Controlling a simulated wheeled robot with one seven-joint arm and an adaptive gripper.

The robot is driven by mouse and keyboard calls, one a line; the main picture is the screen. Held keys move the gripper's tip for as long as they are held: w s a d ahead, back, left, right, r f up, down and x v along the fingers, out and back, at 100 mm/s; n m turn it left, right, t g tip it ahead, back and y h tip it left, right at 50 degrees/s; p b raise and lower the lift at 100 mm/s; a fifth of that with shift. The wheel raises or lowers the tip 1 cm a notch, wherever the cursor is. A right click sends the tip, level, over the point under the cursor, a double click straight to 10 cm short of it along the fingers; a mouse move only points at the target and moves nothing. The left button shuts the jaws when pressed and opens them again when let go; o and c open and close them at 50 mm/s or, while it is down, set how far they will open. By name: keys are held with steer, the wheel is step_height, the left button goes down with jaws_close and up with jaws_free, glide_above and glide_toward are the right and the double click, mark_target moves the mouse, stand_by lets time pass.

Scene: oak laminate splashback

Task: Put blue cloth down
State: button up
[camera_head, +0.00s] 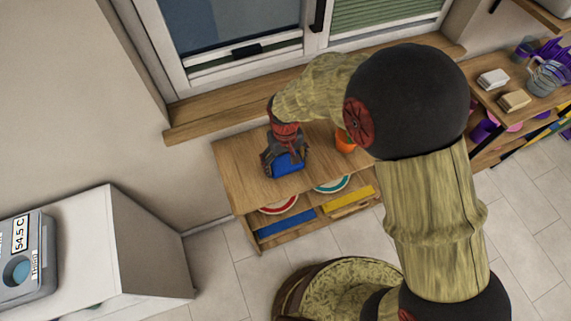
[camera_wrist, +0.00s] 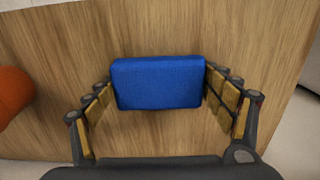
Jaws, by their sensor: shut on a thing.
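The blue cloth (camera_wrist: 158,83) is a folded, block-shaped bundle between the two fingers of my gripper (camera_wrist: 160,100) in the wrist view. My gripper is shut on it, with a finger against each side. In the head view the blue cloth (camera_head: 286,164) shows below my gripper (camera_head: 284,158), over the top of a low wooden shelf unit (camera_head: 236,160) under the window. I cannot tell whether the cloth touches the wood or hangs just above it.
An orange pot (camera_head: 345,141) stands on the same top, right of the gripper; it shows at the wrist view's left edge (camera_wrist: 13,92). Plates and coloured boards lie on the shelves below. A white cabinet (camera_head: 125,245) stands left. Bare wood surrounds the cloth.

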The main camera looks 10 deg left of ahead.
mark_target(285, 161)
steer(key=shift+f, duration=0.2)
steer(key=o, duration=1.5)
steer(key=shift+c, duration=0.2)
steer(key=shift+o, duration=0.4)
steer(key=shift+f, duration=0.1)
step_height(285, 161, up, 12)
steer(key=p, duration=0.3)
steer(key=shift+w+r, duration=0.15)
steer(key=shift+r, duration=0.05)
